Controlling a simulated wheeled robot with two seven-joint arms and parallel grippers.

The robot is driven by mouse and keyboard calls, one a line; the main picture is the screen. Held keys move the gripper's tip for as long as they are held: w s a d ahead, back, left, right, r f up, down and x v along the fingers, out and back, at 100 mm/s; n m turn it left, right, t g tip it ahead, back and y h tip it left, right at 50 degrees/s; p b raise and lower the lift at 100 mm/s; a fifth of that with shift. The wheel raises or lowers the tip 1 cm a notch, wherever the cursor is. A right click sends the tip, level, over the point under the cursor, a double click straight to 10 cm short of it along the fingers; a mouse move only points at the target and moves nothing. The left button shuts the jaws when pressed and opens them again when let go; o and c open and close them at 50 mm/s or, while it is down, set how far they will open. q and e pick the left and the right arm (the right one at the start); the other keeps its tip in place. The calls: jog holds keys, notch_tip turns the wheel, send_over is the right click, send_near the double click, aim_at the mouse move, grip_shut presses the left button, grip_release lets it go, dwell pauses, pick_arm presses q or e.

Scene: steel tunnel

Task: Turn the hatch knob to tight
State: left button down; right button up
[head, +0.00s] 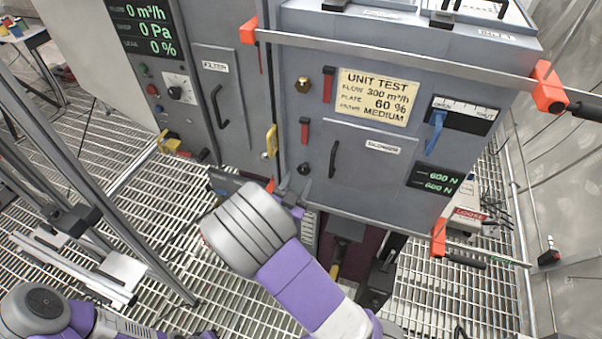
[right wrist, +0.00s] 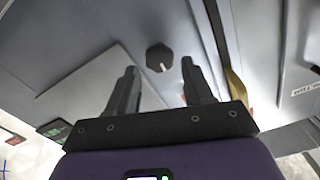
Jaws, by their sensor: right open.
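A dark knob with a pale pointer mark (right wrist: 159,55) sits on the grey panel in the right wrist view, between and beyond my fingertips. It seems to be the dark knob (head: 304,168) at the lower left of the blower hatch (head: 365,165) in the head view. My right gripper (right wrist: 158,80) is open and empty, its two fingers on either side of the knob in the picture. I cannot tell the gap in depth. In the head view my grey wrist hides most of this gripper. Of my left arm, only a part shows at bottom left; its gripper is out of view.
A yellow handle (head: 271,140) stands left of the knob. A metal bar (head: 400,53) crosses the cabinet front. A blue lever (head: 436,130) is at right. Grating floor lies around.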

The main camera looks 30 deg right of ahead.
jog(key=v, duration=0.3)
jog(key=shift+s+a, duration=0.25)
notch_tip(320, 180, down, 18)
jog(key=s+a+n+g+y+p, duration=0.25)
jog(key=n+g+y, duration=0.2)
jog(key=y, duration=0.35)
jog(key=s+a+f+n+g+y, duration=0.3)
jog(key=s+a+f+y, duration=0.1)
jog(key=s+a+y, duration=0.1)
jog(key=s+a+f+n+g+y, duration=0.3)
jog(key=s+a, duration=0.3)
jog(key=s, duration=0.4)
jog(key=shift+a+f+g+y, duration=0.4)
jog(key=shift+f+y, duration=0.2)
jog(key=shift+y, duration=0.3)
